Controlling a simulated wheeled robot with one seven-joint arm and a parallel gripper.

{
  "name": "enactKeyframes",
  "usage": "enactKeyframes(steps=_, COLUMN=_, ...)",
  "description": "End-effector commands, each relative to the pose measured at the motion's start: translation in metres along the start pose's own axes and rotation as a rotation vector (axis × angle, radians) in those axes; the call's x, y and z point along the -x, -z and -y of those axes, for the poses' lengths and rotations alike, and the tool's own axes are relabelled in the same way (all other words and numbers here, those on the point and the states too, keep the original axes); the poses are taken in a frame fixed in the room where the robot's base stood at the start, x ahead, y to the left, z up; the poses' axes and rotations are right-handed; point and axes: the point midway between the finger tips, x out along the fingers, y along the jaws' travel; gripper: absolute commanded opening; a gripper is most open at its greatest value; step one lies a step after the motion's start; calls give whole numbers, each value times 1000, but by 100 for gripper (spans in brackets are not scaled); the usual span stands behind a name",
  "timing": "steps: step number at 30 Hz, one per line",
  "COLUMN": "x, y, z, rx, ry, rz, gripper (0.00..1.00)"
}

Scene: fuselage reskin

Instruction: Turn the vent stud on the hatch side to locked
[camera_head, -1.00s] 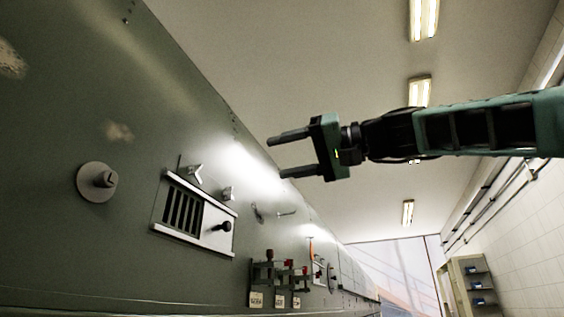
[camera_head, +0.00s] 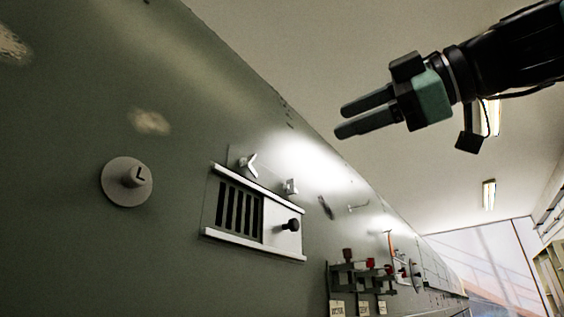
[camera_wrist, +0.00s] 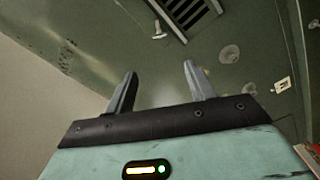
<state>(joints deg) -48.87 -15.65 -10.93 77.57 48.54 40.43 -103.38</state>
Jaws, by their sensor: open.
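A vent (camera_head: 238,209) with dark slats between two pale rails sits on the green fuselage skin. A sliding plate with a black knob (camera_head: 291,225) covers its right part. Two small pale wing-shaped studs stand above the upper rail, a left stud (camera_head: 247,162) and a right stud (camera_head: 291,186). The left one looks tilted; I cannot read any lock marks. My gripper (camera_head: 344,119) is open and empty, up and right of the vent, apart from the skin. In the wrist view, the vent (camera_wrist: 185,12) is at the top, beyond the fingers, with one pale stud (camera_wrist: 158,30) beside it.
A round pale disc with a raised hub (camera_head: 127,181) is left of the vent. Brackets with red and dark knobs (camera_head: 362,268) and tags stand out at lower right. A pale plate (camera_wrist: 283,85) shows in the wrist view. Open air lies around my gripper.

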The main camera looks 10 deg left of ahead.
Motion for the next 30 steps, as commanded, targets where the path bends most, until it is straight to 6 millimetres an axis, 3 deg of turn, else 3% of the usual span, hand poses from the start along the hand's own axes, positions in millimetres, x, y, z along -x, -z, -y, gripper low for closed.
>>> enactKeyframes(steps=5, x=-17, y=1, z=-1, rx=10, ry=4, rz=-1, gripper=55)
enactKeyframes(steps=21, x=-126, y=3, z=-3, rx=7, ry=5, rz=-1, gripper=55)
enactKeyframes(steps=30, x=-167, y=1, z=-1, rx=7, ry=2, rz=-1, gripper=55)
